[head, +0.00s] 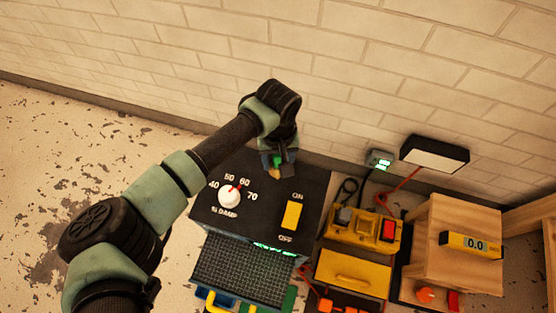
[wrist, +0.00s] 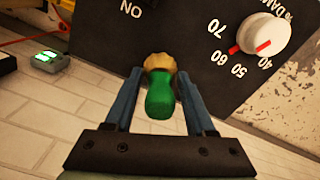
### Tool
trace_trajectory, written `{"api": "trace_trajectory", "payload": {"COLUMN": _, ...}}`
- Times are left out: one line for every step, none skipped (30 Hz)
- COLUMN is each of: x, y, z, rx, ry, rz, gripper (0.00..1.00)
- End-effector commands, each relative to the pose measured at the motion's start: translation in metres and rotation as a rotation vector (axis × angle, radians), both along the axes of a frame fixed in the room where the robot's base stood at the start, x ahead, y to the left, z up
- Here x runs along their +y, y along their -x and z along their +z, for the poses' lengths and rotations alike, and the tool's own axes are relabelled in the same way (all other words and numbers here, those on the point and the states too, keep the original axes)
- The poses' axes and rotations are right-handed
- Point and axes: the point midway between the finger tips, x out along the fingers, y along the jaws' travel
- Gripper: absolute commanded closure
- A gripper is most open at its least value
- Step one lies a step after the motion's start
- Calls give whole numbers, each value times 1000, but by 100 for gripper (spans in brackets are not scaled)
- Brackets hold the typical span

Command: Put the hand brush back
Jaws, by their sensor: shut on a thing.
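The hand brush has a green handle (wrist: 160,98) and tan bristles (wrist: 159,63). In the wrist view it sits between the two blue fingers of my gripper (wrist: 159,76), which is shut on it. The bristle end points away from the wrist, toward the black control box (wrist: 190,25). In the head view my gripper (head: 276,162) is at the back edge of that box, by the wall, and the brush (head: 277,160) shows small and partly covered. I cannot tell whether the brush touches the box.
The black box carries a white dial (head: 229,196) and a yellow switch (head: 292,214). A dark mesh panel (head: 240,268) lies in front. To the right are a yellow case (head: 352,272), a wooden box (head: 455,215) and a lamp (head: 435,154). Floor at left is clear.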

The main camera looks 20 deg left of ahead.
Motion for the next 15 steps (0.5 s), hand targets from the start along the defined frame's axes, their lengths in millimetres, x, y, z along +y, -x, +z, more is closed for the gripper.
{"api": "trace_trajectory", "payload": {"x": 0, "y": 0, "z": 2, "rx": -1, "ry": 0, "rz": 0, "gripper": 100}}
{"api": "trace_trajectory", "payload": {"x": 0, "y": 0, "z": 2, "rx": -1, "ry": 0, "rz": 0, "gripper": 100}}
{"api": "trace_trajectory", "payload": {"x": 0, "y": 0, "z": 2, "rx": -1, "ry": 0, "rz": 0, "gripper": 100}}
{"api": "trace_trajectory", "payload": {"x": 0, "y": 0, "z": 1, "rx": -1, "ry": 0, "rz": 0, "gripper": 100}}
{"api": "trace_trajectory", "payload": {"x": 0, "y": 0, "z": 1, "rx": -1, "ry": 0, "rz": 0, "gripper": 100}}
{"api": "trace_trajectory", "payload": {"x": 0, "y": 0, "z": 0, "rx": 0, "ry": 0, "rz": -1, "gripper": 100}}
{"api": "trace_trajectory", "payload": {"x": 0, "y": 0, "z": -2, "rx": 0, "ry": 0, "rz": -1, "gripper": 100}}
{"api": "trace_trajectory", "payload": {"x": 0, "y": 0, "z": -3, "rx": 0, "ry": -1, "rz": -1, "gripper": 100}}
{"api": "trace_trajectory", "payload": {"x": 0, "y": 0, "z": -2, "rx": 1, "ry": 0, "rz": -1, "gripper": 41}}
{"api": "trace_trajectory", "payload": {"x": 0, "y": 0, "z": -2, "rx": 1, "ry": 0, "rz": -1, "gripper": 36}}
{"api": "trace_trajectory", "payload": {"x": 0, "y": 0, "z": -2, "rx": 1, "ry": 0, "rz": 0, "gripper": 30}}
{"api": "trace_trajectory", "payload": {"x": 0, "y": 0, "z": -2, "rx": 1, "ry": 0, "rz": 0, "gripper": 23}}
{"api": "trace_trajectory", "payload": {"x": 0, "y": 0, "z": -2, "rx": 1, "ry": 0, "rz": 0, "gripper": 18}}
{"api": "trace_trajectory", "payload": {"x": 0, "y": 0, "z": -2, "rx": 1, "ry": 0, "rz": 0, "gripper": 15}}
{"api": "trace_trajectory", "payload": {"x": 0, "y": 0, "z": -2, "rx": 1, "ry": 0, "rz": 0, "gripper": 15}}
